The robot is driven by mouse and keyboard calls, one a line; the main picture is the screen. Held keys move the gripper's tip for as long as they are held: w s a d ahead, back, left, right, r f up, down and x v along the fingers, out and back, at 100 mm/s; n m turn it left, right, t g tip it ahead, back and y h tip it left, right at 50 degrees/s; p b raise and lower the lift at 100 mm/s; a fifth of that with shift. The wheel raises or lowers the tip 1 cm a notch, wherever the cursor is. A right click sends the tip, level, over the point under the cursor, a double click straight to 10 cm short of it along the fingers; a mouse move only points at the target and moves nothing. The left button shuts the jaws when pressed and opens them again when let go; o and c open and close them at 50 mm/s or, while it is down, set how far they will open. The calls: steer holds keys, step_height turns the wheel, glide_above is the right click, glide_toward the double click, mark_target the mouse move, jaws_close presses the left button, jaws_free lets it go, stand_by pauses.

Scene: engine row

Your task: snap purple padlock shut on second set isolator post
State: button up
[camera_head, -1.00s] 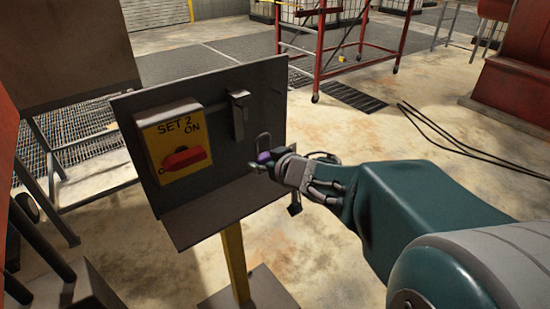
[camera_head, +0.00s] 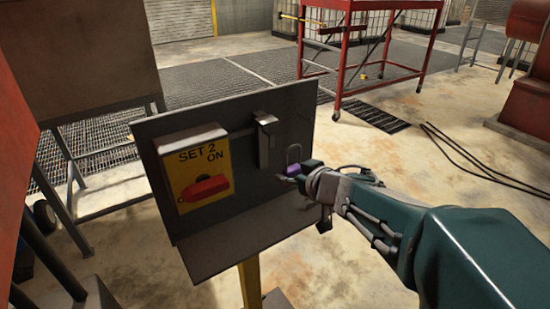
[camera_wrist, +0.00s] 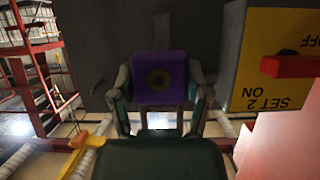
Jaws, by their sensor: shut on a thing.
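The purple padlock (camera_head: 292,169) is held in my gripper (camera_head: 298,174), with its grey shackle pointing up. In the wrist view the padlock's purple body (camera_wrist: 158,79) fills the space between the two fingers of my gripper (camera_wrist: 160,95). The yellow isolator box (camera_head: 199,175) is marked SET 2 and ON, with a red handle (camera_head: 205,188) lying nearly level. A grey bracket (camera_head: 265,141) stands on the panel right of the box. The padlock is right of and lower than this bracket and looks apart from it.
The grey panel (camera_head: 300,118) has a sloping shelf (camera_head: 240,240) below and stands on a yellow post (camera_head: 250,285). A red trolley frame (camera_head: 345,60) is behind. Black cables (camera_head: 470,160) lie on the floor at right.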

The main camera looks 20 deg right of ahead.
mark_target(263, 147)
steer(key=shift+w+a+f, duration=0.1)
steer(key=shift+w+a, duration=0.45)
steer(key=shift+w, duration=1.05)
steer(key=shift+w+a+r, duration=0.1)
steer(key=shift+w+a, duration=0.45)
steer(key=shift+w, duration=1)
steer(key=shift+w+a+f, duration=0.1)
steer(key=shift+w+a, duration=0.45)
steer(key=shift+w, duration=1.05)
steer(key=shift+w+f, duration=0.1)
steer(key=shift+w+f, duration=0.1)
steer(key=shift+r, duration=1.45)
steer(key=shift+f, duration=0.55)
steer(key=o, duration=1.3)
